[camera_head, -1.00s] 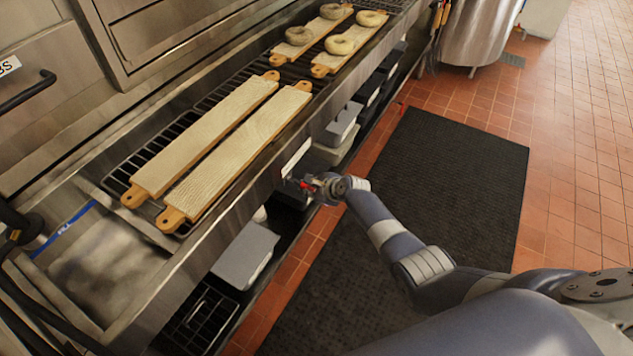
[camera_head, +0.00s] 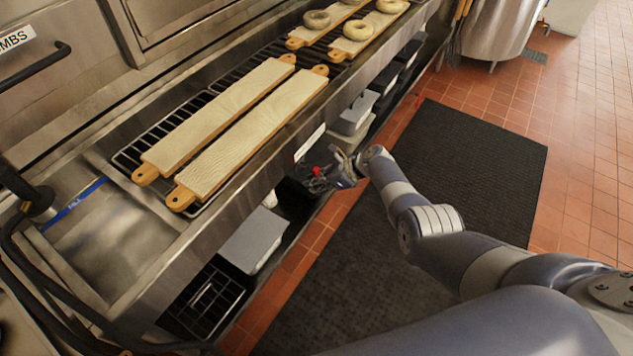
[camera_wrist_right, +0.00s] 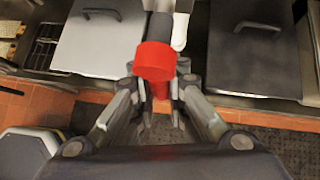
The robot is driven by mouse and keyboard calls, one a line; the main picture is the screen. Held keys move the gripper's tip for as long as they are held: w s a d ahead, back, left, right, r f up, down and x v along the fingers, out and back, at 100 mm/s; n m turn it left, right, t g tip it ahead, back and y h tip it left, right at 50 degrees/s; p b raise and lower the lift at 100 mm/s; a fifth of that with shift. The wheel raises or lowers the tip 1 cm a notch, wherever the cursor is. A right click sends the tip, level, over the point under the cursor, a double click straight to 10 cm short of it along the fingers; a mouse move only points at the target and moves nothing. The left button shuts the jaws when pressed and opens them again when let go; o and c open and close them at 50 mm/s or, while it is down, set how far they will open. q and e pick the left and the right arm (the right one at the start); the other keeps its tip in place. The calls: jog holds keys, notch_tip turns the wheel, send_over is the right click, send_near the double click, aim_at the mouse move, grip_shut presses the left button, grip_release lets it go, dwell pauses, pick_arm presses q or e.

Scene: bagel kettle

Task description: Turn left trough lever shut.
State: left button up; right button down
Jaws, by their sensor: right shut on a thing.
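The lever has a red grip (camera_wrist_right: 154,62) on a grey stem, large in the middle of the right wrist view. In the head view its red part (camera_head: 316,171) is small, below the front edge of the steel trough (camera_head: 225,185). My right gripper (camera_head: 328,178) is at the lever there. In the right wrist view my right gripper (camera_wrist_right: 158,88) has a finger on each side of the red grip and is shut on it. The grip hides part of the contact. My left gripper is not in view.
Wooden boards (camera_head: 250,135) lie on the rack above, with bagels (camera_head: 358,30) on the far ones. Lidded grey bins (camera_head: 252,240) stand on the shelf below.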

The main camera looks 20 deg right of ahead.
jog(key=shift+s+f, duration=0.2)
jog(key=c, duration=1.6)
grip_release()
jog(key=shift+w+r, duration=0.1)
jog(key=shift+d+r, duration=0.1)
jog(key=v, duration=1.1)
jog(key=shift+d+r, duration=0.2)
jog(key=shift+f, duration=0.1)
